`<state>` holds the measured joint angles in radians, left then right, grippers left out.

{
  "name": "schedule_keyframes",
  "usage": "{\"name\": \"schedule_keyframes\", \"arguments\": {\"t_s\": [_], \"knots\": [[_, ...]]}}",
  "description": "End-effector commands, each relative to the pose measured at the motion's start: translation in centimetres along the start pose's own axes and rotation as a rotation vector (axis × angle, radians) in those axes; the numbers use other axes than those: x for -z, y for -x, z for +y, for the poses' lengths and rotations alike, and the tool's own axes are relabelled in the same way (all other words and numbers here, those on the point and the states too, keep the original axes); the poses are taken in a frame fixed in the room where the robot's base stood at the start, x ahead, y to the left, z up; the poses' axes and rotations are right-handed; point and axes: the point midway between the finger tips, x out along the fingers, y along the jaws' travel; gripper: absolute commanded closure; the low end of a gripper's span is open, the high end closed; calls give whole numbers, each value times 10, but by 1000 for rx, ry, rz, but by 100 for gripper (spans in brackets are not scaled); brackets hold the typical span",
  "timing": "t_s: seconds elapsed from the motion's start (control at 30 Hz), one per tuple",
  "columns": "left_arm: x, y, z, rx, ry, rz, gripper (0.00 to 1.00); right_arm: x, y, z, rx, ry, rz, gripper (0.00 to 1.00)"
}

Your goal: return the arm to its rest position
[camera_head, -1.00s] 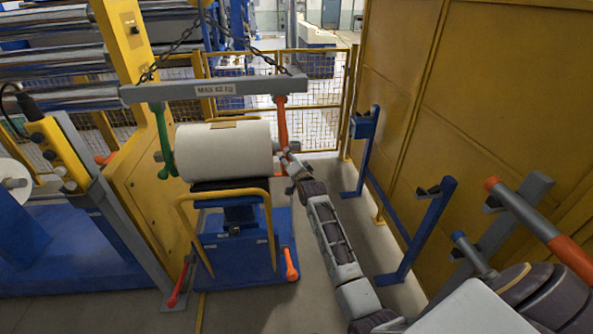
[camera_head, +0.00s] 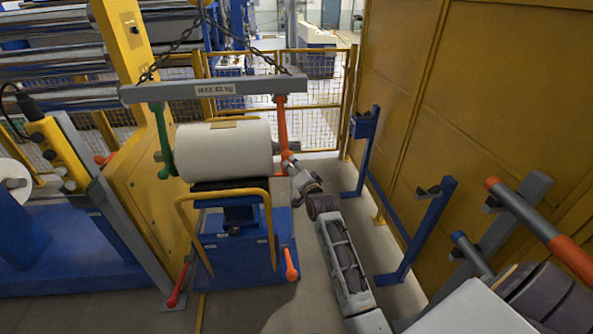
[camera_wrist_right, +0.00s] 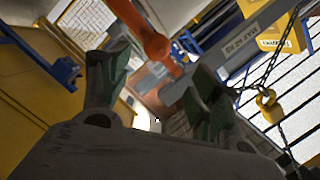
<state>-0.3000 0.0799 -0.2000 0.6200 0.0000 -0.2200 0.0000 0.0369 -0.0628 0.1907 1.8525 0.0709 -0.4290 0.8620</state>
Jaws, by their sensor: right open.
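My right arm comes in from the lower right of the head view. Its gripper (camera_head: 291,166) is by the lower end of the orange hook arm (camera_head: 281,122); whether they touch is unclear. In the right wrist view the two fingers of the gripper (camera_wrist_right: 160,88) are spread with nothing held between them. The orange hook arm (camera_wrist_right: 145,38) shows beyond them there. The white film roll (camera_head: 223,150) rests on the blue lift cart (camera_head: 243,262), below the grey hoist beam (camera_head: 213,89). My left gripper is not in view.
A green hook arm (camera_head: 161,140) hangs from the beam's left end, and chains hold the beam. A blue rack (camera_head: 420,235) stands along the yellow wall (camera_head: 490,110) at right. A yellow mesh fence (camera_head: 318,125) is behind.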

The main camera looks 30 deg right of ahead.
Motion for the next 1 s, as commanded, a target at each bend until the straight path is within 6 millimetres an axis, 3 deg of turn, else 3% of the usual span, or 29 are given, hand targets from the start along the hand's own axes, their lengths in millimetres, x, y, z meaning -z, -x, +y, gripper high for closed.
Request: {"name": "schedule_keyframes", "arguments": {"t_s": [0.77, 1.0], "knots": [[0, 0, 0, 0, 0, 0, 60, -1, 1, 1, -3, 4, -3, 37], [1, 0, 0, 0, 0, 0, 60, -18, 16, 12, -49, 88, -64, 37]]}}
